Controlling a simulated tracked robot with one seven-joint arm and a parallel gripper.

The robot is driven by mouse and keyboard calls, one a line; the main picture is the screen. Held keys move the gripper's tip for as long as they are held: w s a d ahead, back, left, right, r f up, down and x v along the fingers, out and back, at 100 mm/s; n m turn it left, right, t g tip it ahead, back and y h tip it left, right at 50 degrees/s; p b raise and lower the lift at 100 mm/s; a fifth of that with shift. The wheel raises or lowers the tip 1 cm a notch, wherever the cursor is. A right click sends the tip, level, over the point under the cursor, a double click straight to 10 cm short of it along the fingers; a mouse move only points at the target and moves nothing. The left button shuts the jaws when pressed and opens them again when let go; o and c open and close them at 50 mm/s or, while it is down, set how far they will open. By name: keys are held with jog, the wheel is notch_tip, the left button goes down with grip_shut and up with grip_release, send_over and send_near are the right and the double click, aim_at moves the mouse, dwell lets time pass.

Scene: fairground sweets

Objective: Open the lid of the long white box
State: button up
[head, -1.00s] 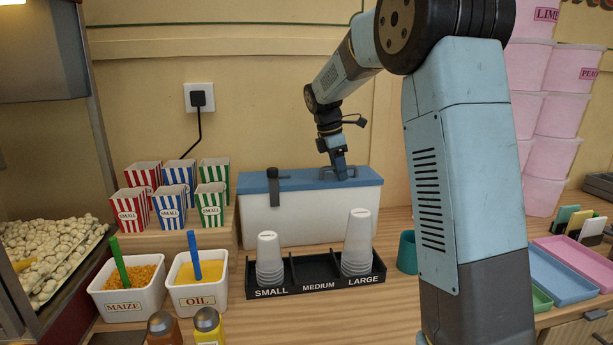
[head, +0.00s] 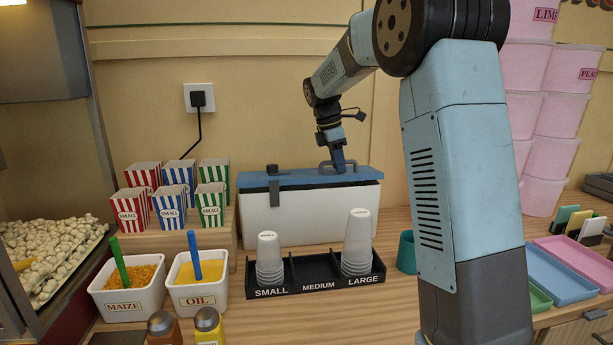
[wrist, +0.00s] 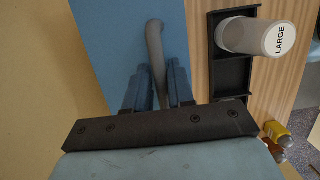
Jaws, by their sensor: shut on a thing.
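The long white box (head: 310,220) stands against the back wall, with a blue lid (head: 300,178) on top. The lid is tilted slightly, its front edge raised a little above the rim; the inside is hidden. My gripper (head: 338,163) is shut on the lid's grey handle (head: 353,164), right of the lid's middle. In the wrist view, the two blue fingers of my gripper (wrist: 160,88) stand on either side of the handle bar (wrist: 154,45), over the blue lid (wrist: 105,35). A dark latch (head: 275,190) hangs at the lid's front left.
A black cup holder (head: 318,290) with small cups (head: 269,260) and large cups (head: 357,245) stands in front of the box. Striped popcorn cartons (head: 170,205) stand on its left. A teal cup (head: 406,252) is at the right. Bare wall rises behind the box.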

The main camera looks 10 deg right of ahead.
jog(key=shift+o, duration=0.6)
jog(key=shift+w+r, duration=1.1)
jog(key=shift+w, duration=0.05)
jog(key=shift+o, duration=0.5)
jog(key=shift+w+r, duration=0.35)
jog(key=shift+w, duration=0.2)
jog(key=shift+w+r, duration=0.3)
jog(key=shift+w, duration=0.3)
jog(key=shift+o, duration=0.7)
jog(key=shift+w+r, duration=0.25)
jog(key=shift+w, duration=0.4)
jog(key=shift+o, duration=0.2)
jog(key=shift+w+r, duration=0.15)
jog(key=shift+w, duration=1.35)
jog(key=c, duration=0.5)
jog(key=shift+o, duration=0.2)
jog(key=w, duration=0.2)
jog(key=shift+w+r, duration=0.15)
jog(key=shift+w, duration=0.15)
